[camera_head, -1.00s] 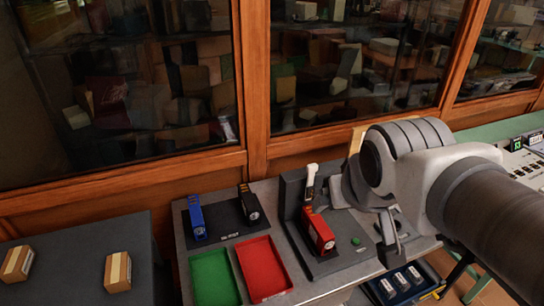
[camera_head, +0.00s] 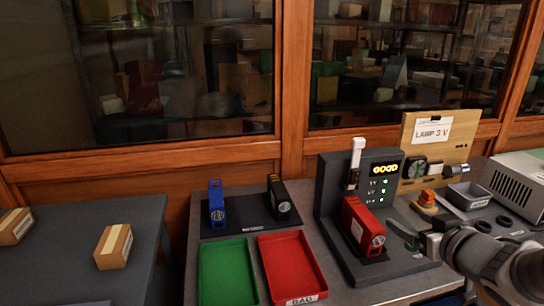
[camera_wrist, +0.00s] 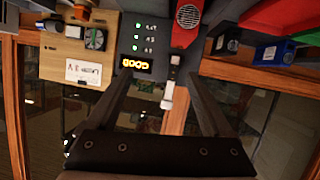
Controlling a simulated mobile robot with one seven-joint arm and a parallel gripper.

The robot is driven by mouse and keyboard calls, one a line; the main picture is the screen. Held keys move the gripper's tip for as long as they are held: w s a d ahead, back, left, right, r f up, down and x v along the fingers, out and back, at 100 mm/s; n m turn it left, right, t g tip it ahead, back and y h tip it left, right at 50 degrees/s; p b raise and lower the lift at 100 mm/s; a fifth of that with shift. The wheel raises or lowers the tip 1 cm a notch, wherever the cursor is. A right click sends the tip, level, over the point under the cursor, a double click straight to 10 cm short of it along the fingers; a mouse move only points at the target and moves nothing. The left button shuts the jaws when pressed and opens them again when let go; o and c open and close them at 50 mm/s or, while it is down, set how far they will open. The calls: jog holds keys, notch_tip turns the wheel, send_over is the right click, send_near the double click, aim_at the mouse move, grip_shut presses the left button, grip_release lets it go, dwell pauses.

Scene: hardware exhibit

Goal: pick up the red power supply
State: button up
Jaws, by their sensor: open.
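The red power supply (camera_head: 364,229) stands upright on the base of a dark grey test stand (camera_head: 331,209), below its lit display reading GOOD (camera_head: 385,169). My gripper (camera_head: 414,236) is to the right of the red supply in the head view, apart from it, with my arm at the lower right. In the wrist view the view is upside down; my gripper (camera_wrist: 165,88) shows two dark fingers spread wide with nothing between them. The red supply (camera_wrist: 187,18) is partly visible at that view's top edge, beyond the fingertips.
A white-handled lever (camera_head: 355,160) rises on the stand. Blue (camera_head: 217,206) and black (camera_head: 281,199) supplies stand on a dark mat to the left. Green (camera_head: 226,272) and red (camera_head: 291,266) trays lie in front. A lamp board (camera_head: 436,145) and small grey bin (camera_head: 468,195) are right.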

aim_at(375, 227)
jog(key=w+a+f, duration=0.1)
jog(key=w+f, duration=0.1)
jog(key=w+a+f+y, duration=0.1)
jog(key=w+f, duration=0.2)
jog(key=w+a+f+y, duration=0.1)
jog(key=w+f, duration=0.1)
jog(key=shift+w+a+f, duration=0.25)
jog(key=shift+w+a, duration=0.1)
jog(key=b+x, duration=0.1)
jog(key=x, duration=0.4)
jog(key=shift+w+f+b, duration=0.1)
jog(key=shift+w+b, duration=0.1)
jog(key=shift+b, duration=0.15)
jog(key=shift+w, duration=0.4)
grip_shut()
dwell(0.9)
